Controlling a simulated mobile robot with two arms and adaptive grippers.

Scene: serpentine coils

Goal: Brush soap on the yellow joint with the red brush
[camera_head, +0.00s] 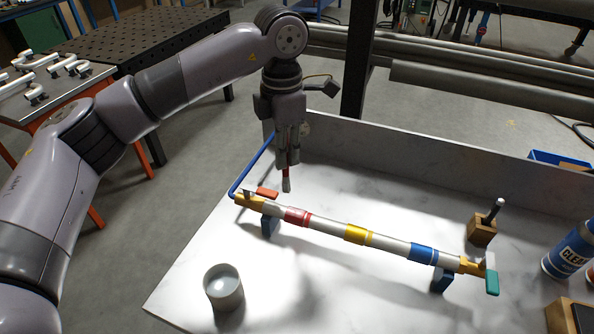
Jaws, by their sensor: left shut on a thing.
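The yellow joint (358,234) is a band near the middle of a white pipe, between a red joint (298,216) and a blue joint (422,253). My left gripper (287,160) points down and is shut on the red brush (286,183). Little of the brush's red handle shows between the fingers; its grey tip hangs down. The brush is above the marble-look table, behind the pipe's left part and apart from the yellow joint in the picture. A round cup with pale liquid (223,287) stands at the front left. My right gripper is not in view.
Blue supports (441,280) hold the pipe above the table (330,300). A red lever (267,193) and a green lever (492,281) sit at its ends. A wooden block (482,230) holds a dark, white-topped item. A blue-labelled bottle (572,250) stands right. The front middle is clear.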

